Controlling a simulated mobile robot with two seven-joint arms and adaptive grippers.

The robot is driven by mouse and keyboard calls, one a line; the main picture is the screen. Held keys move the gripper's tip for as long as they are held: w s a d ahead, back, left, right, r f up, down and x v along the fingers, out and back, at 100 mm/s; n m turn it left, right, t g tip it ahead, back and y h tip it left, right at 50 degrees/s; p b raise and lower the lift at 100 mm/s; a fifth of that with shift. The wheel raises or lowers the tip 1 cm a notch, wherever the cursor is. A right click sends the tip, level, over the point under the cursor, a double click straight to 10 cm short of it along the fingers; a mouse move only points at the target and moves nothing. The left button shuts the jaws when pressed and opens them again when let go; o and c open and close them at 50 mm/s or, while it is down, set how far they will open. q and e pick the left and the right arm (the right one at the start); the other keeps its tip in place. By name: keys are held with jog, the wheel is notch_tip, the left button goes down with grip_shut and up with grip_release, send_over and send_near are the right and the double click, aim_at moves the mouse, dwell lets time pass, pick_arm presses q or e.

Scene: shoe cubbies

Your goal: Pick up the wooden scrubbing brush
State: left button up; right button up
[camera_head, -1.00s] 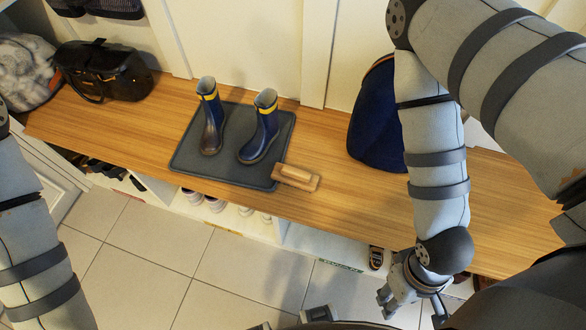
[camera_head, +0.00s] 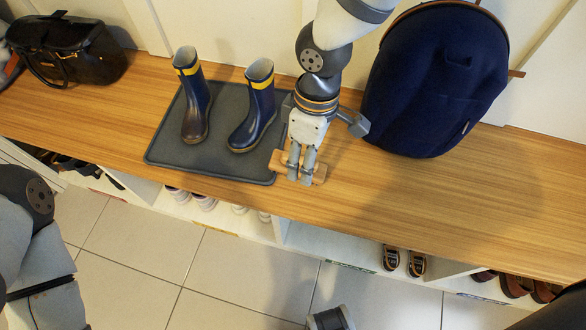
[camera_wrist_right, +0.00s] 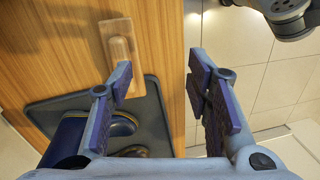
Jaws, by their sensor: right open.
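The wooden scrubbing brush (camera_head: 319,174) lies on the bench beside the front right corner of the dark boot mat (camera_head: 225,166). My right gripper (camera_head: 299,180) is open and hangs over the brush in the head view, hiding its middle. In the right wrist view the brush (camera_wrist_right: 120,47) lies to the left of the gap between the open fingers (camera_wrist_right: 160,72). The left finger hides a small part of it there, and the right finger shows over the floor beyond the bench edge. Nothing is held.
Blue rubber boots (camera_head: 255,108) stand on the mat, left of my right gripper. A navy backpack (camera_head: 437,85) leans on the wall to the right. A black handbag (camera_head: 68,55) sits far left. Cubbies with shoes (camera_head: 403,262) are below. The bench (camera_head: 450,205) is clear at right.

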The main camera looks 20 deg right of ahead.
jog(key=w+d+r+n+t+h, duration=0.1)
jog(key=w+r, duration=0.2)
jog(key=w, duration=0.2)
jog(key=f+b, duration=0.1)
jog(key=f, duration=0.2)
jog(key=f+b, duration=0.1)
jog(key=f, duration=0.3)
jog(key=f+b, duration=0.1)
jog(key=f, duration=0.3)
jog(key=shift+a+f, duration=0.1)
jog(key=shift+a, duration=0.2)
pick_arm(q)
jog(key=f, duration=0.1)
jog(key=s+f, duration=0.1)
jog(key=f, duration=0.1)
jog(key=shift+s+f+g, duration=0.1)
jog(key=shift+s+g, duration=0.2)
pick_arm(e)
grip_shut()
